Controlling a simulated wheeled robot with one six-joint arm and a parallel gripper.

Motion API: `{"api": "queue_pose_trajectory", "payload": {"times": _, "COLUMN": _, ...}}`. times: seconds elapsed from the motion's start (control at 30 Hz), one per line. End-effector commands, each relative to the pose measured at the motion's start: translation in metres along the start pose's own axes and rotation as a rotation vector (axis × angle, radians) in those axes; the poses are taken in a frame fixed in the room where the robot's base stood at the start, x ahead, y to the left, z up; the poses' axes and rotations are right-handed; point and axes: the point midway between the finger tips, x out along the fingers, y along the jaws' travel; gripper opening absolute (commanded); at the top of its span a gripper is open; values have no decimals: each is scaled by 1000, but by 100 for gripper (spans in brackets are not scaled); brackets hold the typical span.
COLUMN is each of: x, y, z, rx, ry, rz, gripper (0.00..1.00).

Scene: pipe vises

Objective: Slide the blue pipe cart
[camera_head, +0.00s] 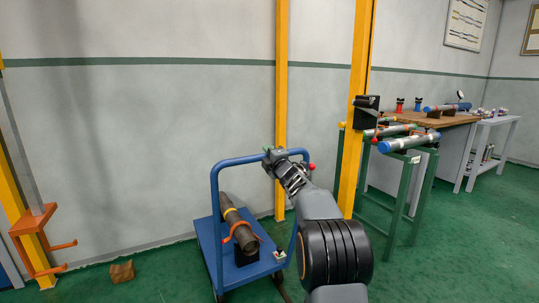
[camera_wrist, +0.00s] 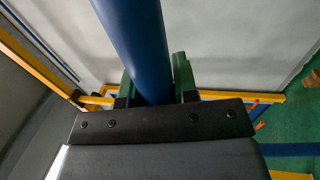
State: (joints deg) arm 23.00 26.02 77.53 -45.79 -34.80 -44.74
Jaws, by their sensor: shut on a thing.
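The blue pipe cart (camera_head: 235,258) stands on the green floor in the head view, with a flat blue deck and a blue tube handle. A dark pipe (camera_head: 238,225) with a yellow band and an orange strap lies tilted on its deck. The fingertips are partly hidden by the bar.
A yellow post (camera_head: 282,100) stands just behind the cart, and a thicker one (camera_head: 358,110) stands right of it. A green pipe rack (camera_head: 397,185) is at the right. An orange stand (camera_head: 36,225) and a small brown block (camera_head: 122,271) are at the left. Floor between block and cart is clear.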

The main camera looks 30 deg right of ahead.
Motion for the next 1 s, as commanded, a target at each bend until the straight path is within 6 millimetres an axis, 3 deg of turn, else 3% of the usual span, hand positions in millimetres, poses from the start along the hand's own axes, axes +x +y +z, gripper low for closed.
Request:
{"api": "queue_pose_trajectory", "payload": {"times": 0.17, "x": 2, "y": 2, "z": -3, "rx": 0, "ry": 4, "rz": 3, "gripper": 0}}
{"api": "queue_pose_trajectory", "payload": {"times": 0.2, "x": 2, "y": 2, "z": -4, "rx": 0, "ry": 5, "rz": 3, "gripper": 31}}
{"api": "queue_pose_trajectory", "payload": {"times": 0.43, "x": 0, "y": 2, "z": 1, "rx": -1, "ry": -3, "rz": 2, "gripper": 53}}
{"api": "queue_pose_trajectory", "payload": {"times": 0.77, "x": -5, "y": 1, "z": 3, "rx": -1, "ry": -6, "rz": 0, "gripper": 53}}
{"api": "queue_pose_trajectory", "payload": {"times": 1.0, "x": -40, "y": 3, "z": 3, "rx": -1, "ry": -7, "rz": 1, "gripper": 53}}
